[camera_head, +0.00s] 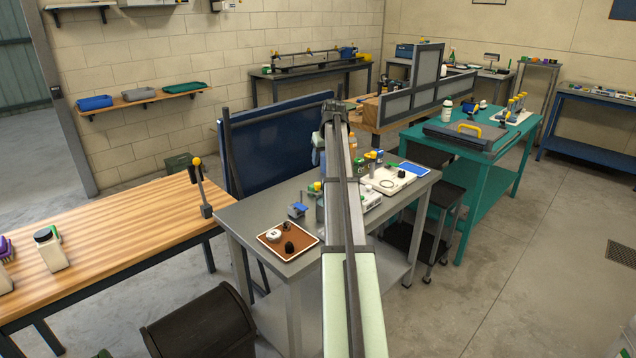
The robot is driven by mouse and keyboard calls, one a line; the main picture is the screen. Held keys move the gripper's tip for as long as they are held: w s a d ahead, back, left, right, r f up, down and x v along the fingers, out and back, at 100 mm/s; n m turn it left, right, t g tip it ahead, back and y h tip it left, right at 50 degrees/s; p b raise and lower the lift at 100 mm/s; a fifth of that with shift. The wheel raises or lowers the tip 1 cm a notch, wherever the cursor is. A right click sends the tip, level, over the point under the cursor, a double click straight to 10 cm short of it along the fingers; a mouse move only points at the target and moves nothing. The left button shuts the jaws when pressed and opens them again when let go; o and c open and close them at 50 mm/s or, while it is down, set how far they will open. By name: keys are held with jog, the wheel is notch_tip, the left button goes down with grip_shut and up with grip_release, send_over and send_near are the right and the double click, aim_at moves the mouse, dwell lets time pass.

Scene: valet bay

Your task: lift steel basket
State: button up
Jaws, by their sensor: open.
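I cannot make out a steel basket in the head view; my arm runs up the middle and hides part of the grey metal table (262,228). The fingers of my gripper do not show, so where they are relative to a basket cannot be seen. On the table's near left corner lies a brown tray (267,238) with a white round item and dark knobs. Right of my arm sits a white tray (402,187) with small parts. Small bottles and coloured items stand close behind my arm, partly hidden.
A wooden bench (120,235) stands left, with a white bottle (50,249) and an upright lever (202,185). A dark blue panel (270,150) rises behind the grey table. A dark bin (203,325) stands in front.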

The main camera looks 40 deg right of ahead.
aim_at(317, 183)
jog(key=x, duration=1.3)
jog(key=shift+w+f, duration=0.1)
jog(key=shift+w, duration=0.1)
jog(key=shift+c, duration=0.3)
grip_shut()
